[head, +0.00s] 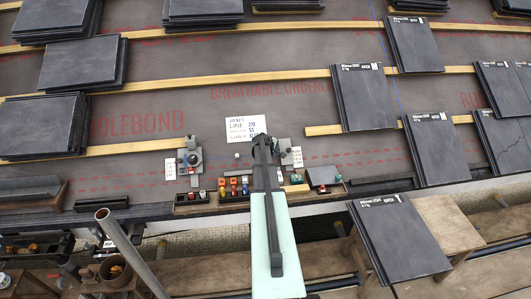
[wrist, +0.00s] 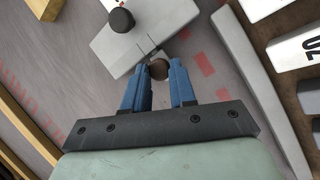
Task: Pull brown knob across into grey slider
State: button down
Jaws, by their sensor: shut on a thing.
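In the wrist view, the brown knob (wrist: 160,69) sits between the tips of my gripper's blue fingers (wrist: 160,78). My gripper is shut on it. The knob is at the lower edge of a light grey plate (wrist: 165,22), which has thin dark slot lines and a darker round knob (wrist: 121,19) on top. I take this plate to be the grey slider's body; which part slides is not clear. In the head view, my arm covers the middle of the work area, and the brown knob cannot be made out there.
A long grey bar (wrist: 245,60) lies close to the right in the wrist view. In the head view, a tray of small coloured parts (head: 238,187) lies beside my arm. A grey fixture (head: 190,158) stands left. Dark slates (head: 440,147) lie on the right; a paper sign (head: 248,127) is behind.

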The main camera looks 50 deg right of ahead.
jog(key=shift+s+d+r, duration=0.1)
jog(key=shift+s+d, duration=0.05)
jog(key=shift+d, duration=0.1)
jog(key=c, duration=0.9)
grip_release()
jog(key=shift+a, duration=0.15)
jog(key=v, duration=1.3)
jog(key=shift+a+r, duration=0.2)
jog(key=shift+a, duration=0.05)
